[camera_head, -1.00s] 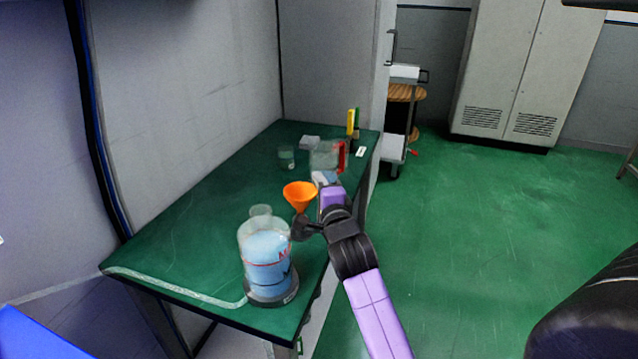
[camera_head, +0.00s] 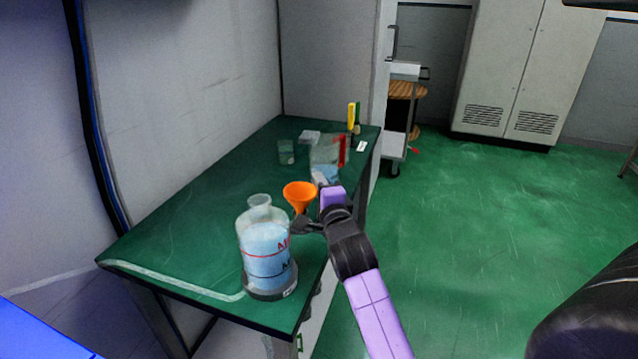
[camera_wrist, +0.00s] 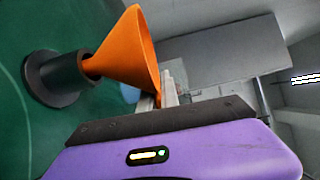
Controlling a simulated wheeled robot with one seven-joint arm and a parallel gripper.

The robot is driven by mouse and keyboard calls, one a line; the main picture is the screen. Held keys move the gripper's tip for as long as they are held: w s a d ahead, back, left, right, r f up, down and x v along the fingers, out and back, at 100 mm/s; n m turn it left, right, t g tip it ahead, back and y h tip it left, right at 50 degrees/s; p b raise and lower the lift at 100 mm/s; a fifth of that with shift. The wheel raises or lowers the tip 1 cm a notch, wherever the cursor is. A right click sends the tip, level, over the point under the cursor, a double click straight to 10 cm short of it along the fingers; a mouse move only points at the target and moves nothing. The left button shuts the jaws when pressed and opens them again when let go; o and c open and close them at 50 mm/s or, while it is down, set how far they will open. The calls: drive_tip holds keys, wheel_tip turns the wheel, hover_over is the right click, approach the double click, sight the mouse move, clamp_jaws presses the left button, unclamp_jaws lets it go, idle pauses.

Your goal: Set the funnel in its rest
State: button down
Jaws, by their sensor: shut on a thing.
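The orange funnel (camera_head: 299,194) is held by my gripper (camera_wrist: 165,90), whose fingers are shut on its rim side. In the wrist view the funnel (camera_wrist: 130,52) has its wide mouth toward the right and its narrow end at the mouth of a dark round rest. This rest (camera_wrist: 60,80) is a short black cylinder on a flat flange, standing on the green table. The funnel's spout tip is hidden at the rest, so I cannot tell how deep it sits. In the head view my purple gripper body is just right of the funnel.
A large clear bottle with blue liquid (camera_head: 266,250) stands on the near part of the green table (camera_head: 190,235). A clear jug with a red handle (camera_head: 326,152) and a small beaker (camera_head: 287,152) stand behind the funnel. The table's left part is clear.

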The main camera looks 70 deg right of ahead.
drive_tip(key=shift+f+b, duration=0.65)
drive_tip(key=shift+f, duration=0.05)
drive_tip(key=c, duration=1.5)
unclamp_jaws()
drive_tip(key=shift+v, duration=3.9)
